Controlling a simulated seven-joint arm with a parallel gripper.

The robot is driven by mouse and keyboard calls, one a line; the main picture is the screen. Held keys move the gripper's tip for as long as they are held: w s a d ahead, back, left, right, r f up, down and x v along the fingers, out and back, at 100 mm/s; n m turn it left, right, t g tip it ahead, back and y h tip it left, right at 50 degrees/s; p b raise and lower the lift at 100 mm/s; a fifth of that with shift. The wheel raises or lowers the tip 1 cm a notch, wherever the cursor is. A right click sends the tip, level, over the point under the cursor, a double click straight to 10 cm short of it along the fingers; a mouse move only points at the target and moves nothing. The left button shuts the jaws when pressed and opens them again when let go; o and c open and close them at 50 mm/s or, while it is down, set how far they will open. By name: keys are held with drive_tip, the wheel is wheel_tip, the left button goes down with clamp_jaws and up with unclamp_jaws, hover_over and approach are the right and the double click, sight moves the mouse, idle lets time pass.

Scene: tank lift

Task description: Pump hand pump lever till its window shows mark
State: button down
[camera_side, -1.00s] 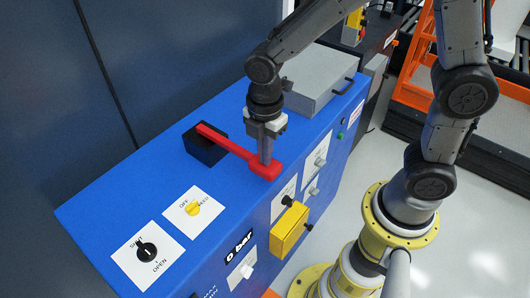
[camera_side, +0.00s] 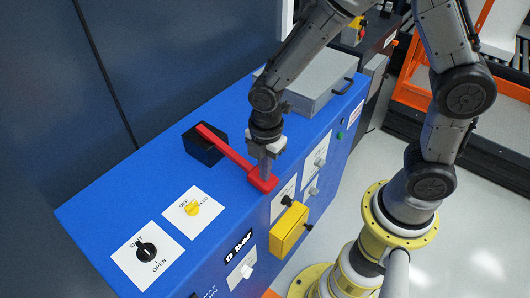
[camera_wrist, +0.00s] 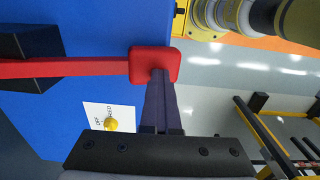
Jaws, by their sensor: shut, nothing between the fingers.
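The hand pump has a black block (camera_side: 205,146) on the blue cabinet top and a red lever (camera_side: 228,152) with a thick red end pad (camera_side: 263,181). In the side view the lever slopes down from the block to the pad. My gripper (camera_side: 265,175) is shut and empty, pointing down, its fingertips on top of the pad. In the wrist view the closed fingertips (camera_wrist: 160,72) meet the pad (camera_wrist: 153,64), and the lever (camera_wrist: 70,67) runs left to the black block (camera_wrist: 18,55). A dark "0 bar" label (camera_side: 239,245) is on the cabinet front; I cannot make out a mark.
A black SHUT/OPEN knob (camera_side: 146,251) and a yellow OFF knob (camera_side: 191,208) sit on the cabinet top. A yellow box (camera_side: 289,229) sticks out of the front. A grey lidded box (camera_side: 318,82) stands behind my gripper. The blue top around the lever is mostly clear.

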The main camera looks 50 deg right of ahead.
drive_tip(key=shift+s+f, duration=0.4)
drive_tip(key=shift+f, duration=0.25)
wheel_tip(320, 180, up, 15)
drive_tip(key=s, duration=0.2)
drive_tip(key=shift+s, duration=0.35)
drive_tip(key=shift+f, duration=0.1)
drive_tip(key=s+d+r+m+t, duration=0.3)
drive_tip(key=d+r+m, duration=0.1)
drive_tip(key=d+r, duration=0.3)
drive_tip(key=s+d+f+m+t, duration=0.1)
drive_tip(key=s+m, duration=0.6)
drive_tip(key=m, duration=0.7)
drive_tip(key=shift+s+d+t, duration=0.15)
drive_tip(key=shift+d+t, duration=0.55)
drive_tip(key=shift+d, duration=0.5)
